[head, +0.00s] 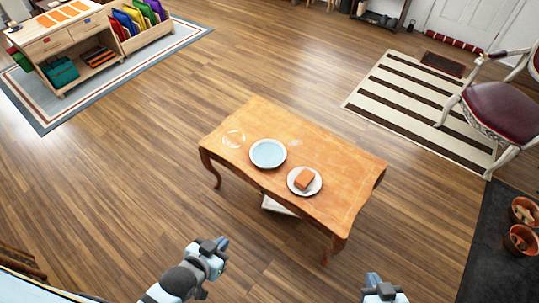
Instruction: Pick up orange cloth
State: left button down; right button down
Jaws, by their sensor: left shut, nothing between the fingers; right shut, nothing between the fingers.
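A small folded orange-brown piece (304,178) lies on a white plate (317,186) at the right half of the wooden table; I cannot tell if it is cloth. Flat orange pieces (62,14) lie on top of the wooden cabinet at the far upper left, and they may be cloth. My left gripper (221,245) is shut and empty, in front of the table's near left side. My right gripper (373,280) is shut and empty at the bottom edge, right of the table's near leg. Both are apart from all of these pieces.
The low wooden table (350,170) also holds a pale blue plate (268,153) and a clear glass dish (234,138). A white object (278,206) is under it. A red-seated chair (505,108) and terracotta pots (520,240) stand right. Floor between table and cabinet (60,45) is clear.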

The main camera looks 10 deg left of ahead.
aim_at(304, 180)
jog(key=i+j, duration=0.4)
jog(key=i+j+z, duration=0.6)
jog(key=j, duration=0.3)
jog(key=z, duration=0.7)
